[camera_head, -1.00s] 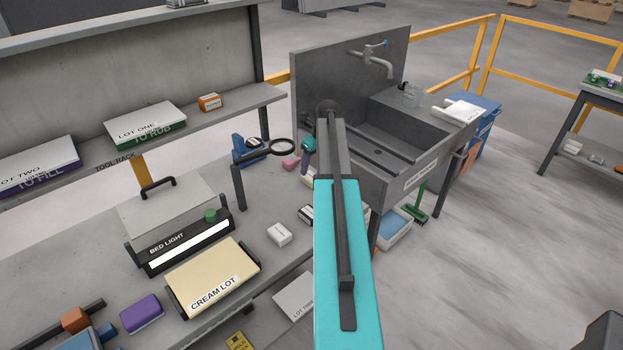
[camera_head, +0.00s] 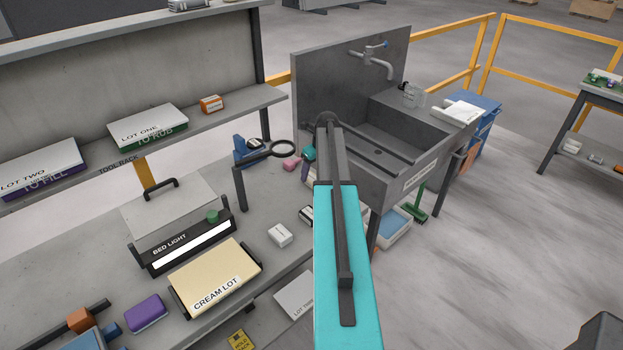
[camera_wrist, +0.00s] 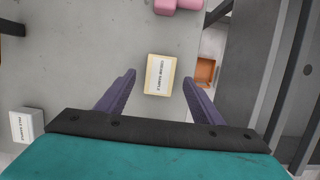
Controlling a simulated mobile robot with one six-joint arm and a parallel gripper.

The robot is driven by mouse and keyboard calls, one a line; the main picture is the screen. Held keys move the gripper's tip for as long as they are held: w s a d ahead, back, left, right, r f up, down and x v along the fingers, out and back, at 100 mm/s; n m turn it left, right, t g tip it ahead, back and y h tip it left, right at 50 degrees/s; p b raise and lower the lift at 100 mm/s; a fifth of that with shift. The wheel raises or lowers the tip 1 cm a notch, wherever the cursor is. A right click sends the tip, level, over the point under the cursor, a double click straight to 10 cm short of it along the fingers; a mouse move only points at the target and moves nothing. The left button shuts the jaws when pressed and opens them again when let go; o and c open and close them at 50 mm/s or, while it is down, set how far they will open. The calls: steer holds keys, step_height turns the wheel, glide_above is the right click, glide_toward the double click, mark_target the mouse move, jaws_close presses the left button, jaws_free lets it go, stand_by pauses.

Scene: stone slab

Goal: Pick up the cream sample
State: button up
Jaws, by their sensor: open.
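The cream sample (camera_wrist: 160,76) is a small cream-edged block with a white label, lying on the grey bench top in the wrist view. My gripper (camera_wrist: 158,78) is open, with its two dark purple fingers on either side of the block. Clear gaps show between the block and both fingers. How far the fingertips are above the bench is hard to tell. In the head view my arm hides the cream sample, and only part of my gripper (camera_head: 306,162) shows beside the sink.
A pink block (camera_wrist: 178,5) lies beyond the sample. A white labelled block (camera_wrist: 27,124) is at the left. The bench edge and an orange item (camera_wrist: 205,71) are at the right. The head view shows a ring-topped stand (camera_head: 240,185), the sink (camera_head: 350,75) and a cream lot board (camera_head: 215,273).

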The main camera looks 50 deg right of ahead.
steer(key=shift+p+x, duration=0.35)
steer(key=shift+x, duration=0.8)
steer(key=shift+c, duration=0.4)
steer(key=c, duration=1.2)
steer(key=shift+c, duration=0.2)
steer(key=shift+r, duration=0.2)
steer(key=shift+r+b, duration=1.25)
steer(key=shift+r, duration=0.25)
steer(key=s+b, duration=0.1)
steer(key=s, duration=0.3)
steer(key=s+r+b, duration=0.1)
steer(key=s+b, duration=0.1)
steer(key=s, duration=0.3)
steer(key=s+a+b, duration=0.1)
steer(key=s, duration=0.4)
steer(key=shift+s+r+b, duration=0.15)
steer(key=shift+s+b, duration=0.1)
steer(key=shift+b, duration=0.15)
steer(key=shift+s+r, duration=0.15)
steer(key=shift+s, duration=0.6)
